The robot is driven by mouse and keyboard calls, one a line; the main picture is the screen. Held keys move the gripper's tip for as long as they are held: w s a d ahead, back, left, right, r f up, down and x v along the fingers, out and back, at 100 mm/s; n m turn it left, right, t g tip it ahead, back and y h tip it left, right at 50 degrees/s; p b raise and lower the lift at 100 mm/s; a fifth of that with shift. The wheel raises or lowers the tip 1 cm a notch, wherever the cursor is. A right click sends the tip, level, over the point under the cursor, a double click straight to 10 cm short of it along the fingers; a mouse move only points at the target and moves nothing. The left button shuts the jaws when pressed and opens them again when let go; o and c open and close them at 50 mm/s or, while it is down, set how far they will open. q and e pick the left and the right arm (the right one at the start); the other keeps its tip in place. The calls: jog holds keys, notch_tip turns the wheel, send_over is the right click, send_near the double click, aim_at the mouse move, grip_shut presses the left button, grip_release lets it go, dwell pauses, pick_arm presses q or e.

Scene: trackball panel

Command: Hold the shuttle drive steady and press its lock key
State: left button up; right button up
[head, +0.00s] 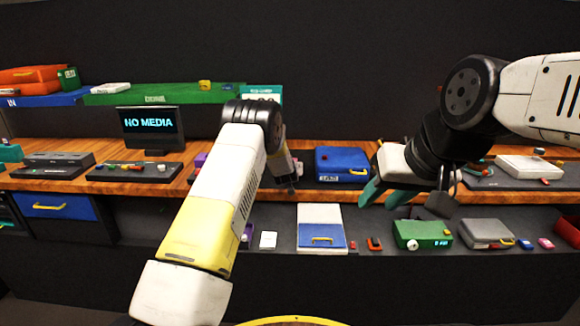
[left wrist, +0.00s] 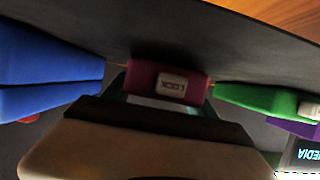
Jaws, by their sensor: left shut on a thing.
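The shuttle drive is a magenta block (left wrist: 140,84) in the left wrist view, with a pale key marked LOCK (left wrist: 172,86) on its face. My left gripper (head: 287,185) is at the counter, partly hidden behind my own arm in the head view. It is shut on the magenta drive, though the finger contact is hard to see. The drive is hidden in the head view. My right gripper (head: 385,200) has teal fingers that look spread and empty, in front of the counter to the right of the blue case (head: 343,165).
In the left wrist view, a blue case (left wrist: 48,65) and a green unit (left wrist: 262,100) flank the drive. A monitor reading NO MEDIA (head: 150,124) stands on the wooden counter (head: 100,150). The lower shelf holds a green box (head: 422,234) and a grey box (head: 486,234).

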pick_arm(q)
jog(key=shift+f, duration=0.25)
dwell(0.7)
jog(key=o, duration=1.3)
jog(key=v, duration=1.1)
jog(key=shift+s+d, duration=0.1)
jog(key=shift+s, duration=0.15)
jog(key=w+g, duration=0.1)
jog(key=w, duration=0.1)
jog(key=w+g, duration=0.1)
jog(key=w, duration=0.1)
jog(key=shift+w+d+r+g, duration=0.1)
jog(key=shift+d+r+g, duration=0.2)
jog(key=shift+d, duration=0.1)
jog(key=shift+w+a+r+g, duration=0.1)
jog(key=shift+w+r+g, duration=0.5)
jog(key=shift+g, duration=0.3)
jog(key=shift+a+x, duration=0.15)
jog(key=shift+x, duration=1.75)
jog(key=shift+a+x, duration=0.2)
jog(key=shift+x, duration=1.7)
